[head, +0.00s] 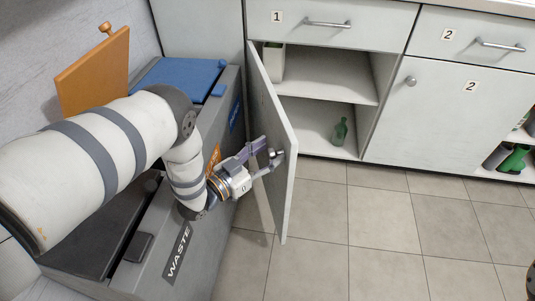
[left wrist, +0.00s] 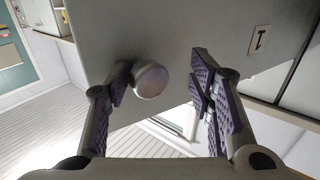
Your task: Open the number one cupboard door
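The number one cupboard door (head: 272,125) stands swung wide open, seen nearly edge-on in the head view. Its outer face (left wrist: 190,35), with a "1" label (left wrist: 259,39), fills the upper part of the left wrist view. My left gripper (head: 266,156) is at the door's outer side, by the round knob (left wrist: 150,79). Its fingers are apart; the knob lies between them, close to the left finger in the wrist view and clear of the right one. Whether that left finger touches the knob I cannot tell. My right gripper is not seen.
The open cupboard (head: 325,75) shows shelves with a green bottle (head: 340,131) on the lower one. Grey bins marked "WASTE" (head: 178,252) stand beneath my left arm. Tiled floor (head: 375,220) right of the door is clear.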

